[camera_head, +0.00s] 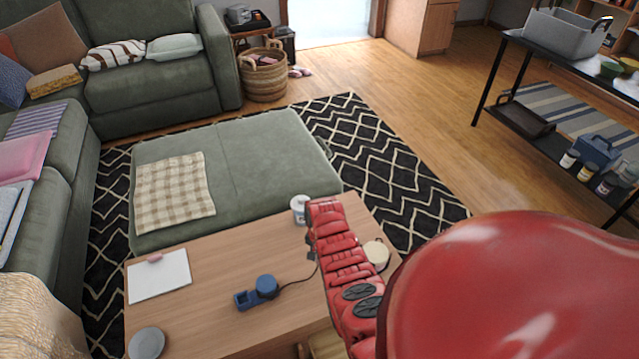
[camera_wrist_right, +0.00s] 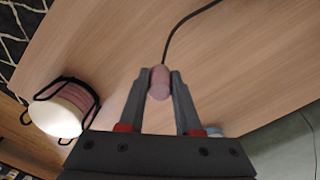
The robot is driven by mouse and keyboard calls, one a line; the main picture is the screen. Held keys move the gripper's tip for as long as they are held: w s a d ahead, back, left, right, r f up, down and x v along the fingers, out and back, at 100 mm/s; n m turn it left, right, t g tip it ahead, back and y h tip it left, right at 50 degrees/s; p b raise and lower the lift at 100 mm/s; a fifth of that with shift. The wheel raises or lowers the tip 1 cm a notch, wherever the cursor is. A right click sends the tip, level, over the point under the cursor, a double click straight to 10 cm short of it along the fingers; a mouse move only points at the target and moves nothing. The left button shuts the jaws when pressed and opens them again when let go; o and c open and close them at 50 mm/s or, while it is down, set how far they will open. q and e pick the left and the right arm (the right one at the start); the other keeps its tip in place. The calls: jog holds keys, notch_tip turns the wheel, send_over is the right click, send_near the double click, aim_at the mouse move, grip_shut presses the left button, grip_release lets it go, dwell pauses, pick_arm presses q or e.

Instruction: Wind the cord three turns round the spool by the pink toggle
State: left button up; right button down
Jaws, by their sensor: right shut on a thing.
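The blue spool (camera_head: 267,284) stands on a blue base (camera_head: 246,299) on the wooden table in the head view. A dark cord (camera_head: 298,281) runs from the spool to the right, then up toward my right gripper (camera_head: 311,247). In the right wrist view the cord (camera_wrist_right: 175,37) leads to the pink toggle (camera_wrist_right: 159,83). My right gripper (camera_wrist_right: 160,84) is shut on the toggle, one finger on each side, with table top behind it. I cannot make out the toggle in the head view. No full turn of cord can be made out on the spool. My left gripper is not in view.
On the table (camera_head: 215,271) are a white can (camera_head: 299,208), a cream-topped round object (camera_head: 377,254), a white board (camera_head: 159,277) with a pink piece, and a grey disc (camera_head: 147,343). A green ottoman (camera_head: 255,165) adjoins the far side. Table around the spool is clear.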

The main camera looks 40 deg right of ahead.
jog(key=shift+f+b, duration=1.4)
jog(key=shift+f, duration=0.5)
jog(key=c, duration=0.5)
grip_release()
jog(key=shift+r, duration=0.4)
notch_tip(320, 180, up, 14)
jog(key=shift+f+p, duration=0.15)
jog(key=shift+p, duration=0.35)
notch_tip(320, 180, up, 3)
jog(key=shift+f+p, duration=0.1)
jog(key=shift+p, duration=0.95)
